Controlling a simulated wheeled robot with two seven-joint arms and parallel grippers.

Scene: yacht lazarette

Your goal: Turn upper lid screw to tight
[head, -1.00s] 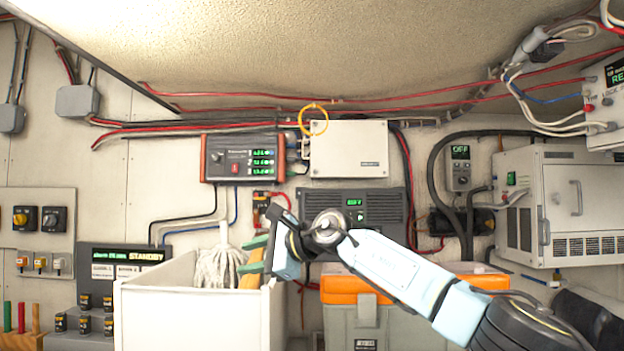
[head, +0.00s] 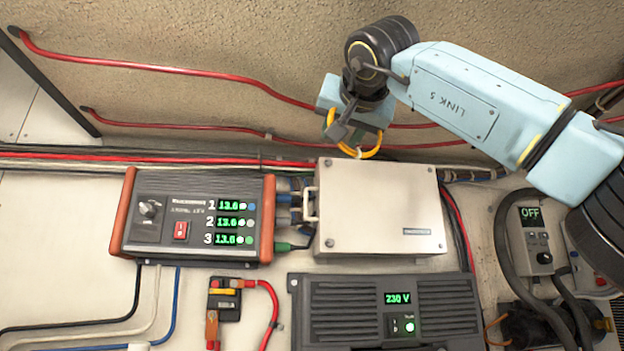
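The off-white box with a flat lid (head: 385,212) is mounted on the wall in the middle of the head view. Small round screws show at the lid's left corners, an upper one (head: 327,164) and a lower one (head: 328,244). How tight they are cannot be told. A handle sits on the box's left side. My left gripper is out of view.
An orange-ended power unit (head: 195,215) with green readouts is left of the box, with cables between. A dark vented unit (head: 390,308) reading 230 V sits below. Red cables (head: 190,70) run along the wall above. A grey OFF panel (head: 532,240) is at right.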

